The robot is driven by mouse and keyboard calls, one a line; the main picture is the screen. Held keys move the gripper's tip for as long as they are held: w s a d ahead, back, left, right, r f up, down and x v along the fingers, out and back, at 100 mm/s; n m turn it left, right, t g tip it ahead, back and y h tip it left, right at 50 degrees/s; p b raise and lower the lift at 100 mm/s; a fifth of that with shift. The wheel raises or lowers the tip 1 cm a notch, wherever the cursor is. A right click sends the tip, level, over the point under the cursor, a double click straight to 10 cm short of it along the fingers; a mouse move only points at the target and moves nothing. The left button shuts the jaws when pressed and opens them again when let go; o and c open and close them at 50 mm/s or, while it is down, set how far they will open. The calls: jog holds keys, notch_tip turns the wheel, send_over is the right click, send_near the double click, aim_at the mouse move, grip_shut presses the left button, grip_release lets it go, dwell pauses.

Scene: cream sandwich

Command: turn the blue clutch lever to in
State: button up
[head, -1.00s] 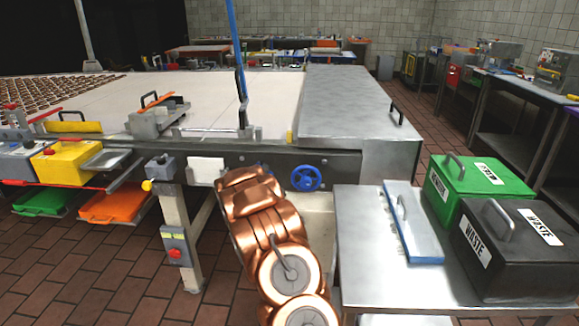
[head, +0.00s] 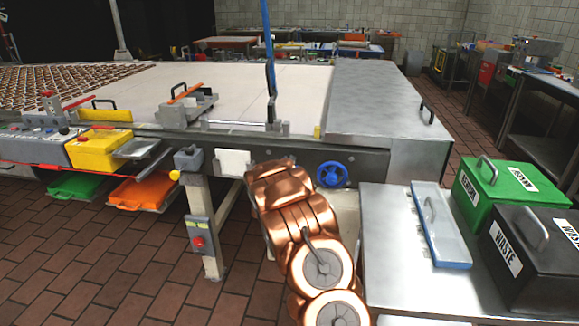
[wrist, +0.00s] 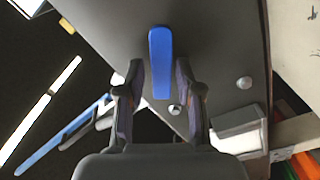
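The blue clutch lever (wrist: 160,45) shows in the wrist view as a short rounded bar on a dark grey panel (wrist: 215,50). It points along the picture's vertical. My gripper (wrist: 159,70) is open, with one finger on each side of the lever's lower part. Gaps show between the lever and both fingers. In the head view my copper arm hides the lever and the gripper at the front side of the conveyor (head: 300,95).
A blue handwheel (head: 332,175) sits on the conveyor side, right of my arm. A steel table (head: 400,270) at right holds a blue-edged tray (head: 440,225), a green bin (head: 510,185) and a black waste bin (head: 535,260). A grey box with a red button (head: 199,240) hangs on the conveyor leg.

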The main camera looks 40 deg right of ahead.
jog(key=shift+o, duration=0.5)
jog(key=v, duration=1.2)
dwell(0.6)
